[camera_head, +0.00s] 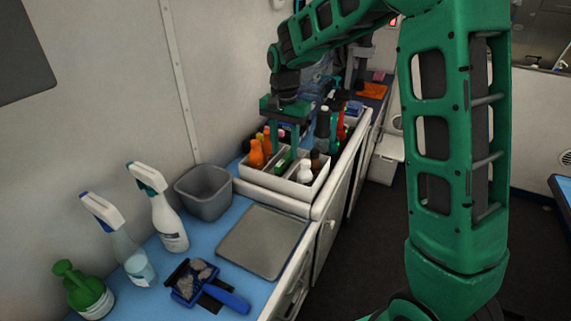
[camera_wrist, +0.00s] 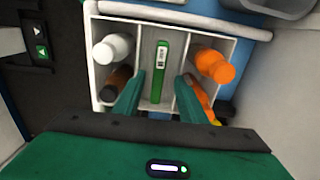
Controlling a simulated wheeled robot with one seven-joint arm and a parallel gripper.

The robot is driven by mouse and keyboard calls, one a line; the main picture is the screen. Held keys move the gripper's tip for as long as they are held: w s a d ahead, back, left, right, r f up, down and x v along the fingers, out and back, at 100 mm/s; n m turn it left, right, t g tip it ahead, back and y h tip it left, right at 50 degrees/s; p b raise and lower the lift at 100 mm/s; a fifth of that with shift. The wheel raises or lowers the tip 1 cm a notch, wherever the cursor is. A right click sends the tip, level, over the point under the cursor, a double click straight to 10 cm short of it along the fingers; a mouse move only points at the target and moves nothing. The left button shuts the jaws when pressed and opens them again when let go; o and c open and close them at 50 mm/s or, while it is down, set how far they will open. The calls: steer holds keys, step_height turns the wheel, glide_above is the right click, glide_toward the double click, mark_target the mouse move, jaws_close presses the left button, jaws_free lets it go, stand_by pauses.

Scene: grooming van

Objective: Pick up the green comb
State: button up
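The green comb (camera_wrist: 158,85) stands out in the middle compartment of a white divided caddy (camera_wrist: 140,11), with a pale label near its far end. In the head view the comb (camera_head: 284,161) shows as a green strip in the caddy (camera_head: 270,186). My gripper (camera_wrist: 159,77) is open, pointing down over the caddy, one finger on each side of the comb. Gaps show between the comb and both fingers. In the head view my gripper (camera_head: 283,138) is above the caddy; its fingertips are partly hard to make out.
Orange bottles (camera_wrist: 212,66) are in the compartment beside the comb, and a white bottle (camera_wrist: 112,48) and a dark one (camera_wrist: 116,84) are in the opposite one. A grey bin (camera_head: 203,193), a grey tray (camera_head: 261,241), spray bottles (camera_head: 160,208) and a blue brush (camera_head: 205,285) are on the counter.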

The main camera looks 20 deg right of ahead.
mark_target(285, 157)
step_height(285, 157, down, 4)
steer(key=shift+f, duration=0.15)
jaws_close()
stand_by(0.3)
steer(key=r, duration=0.4)
steer(key=shift+s+a+r, duration=0.15)
steer(key=shift+a+r, duration=0.15)
steer(key=shift+r, duration=0.05)
steer(key=s+a+r, duration=0.5)
steer(key=a+r, duration=0.1)
steer(key=a, duration=0.3)
steer(key=shift+a+r, duration=0.2)
steer(key=shift+a, duration=0.15)
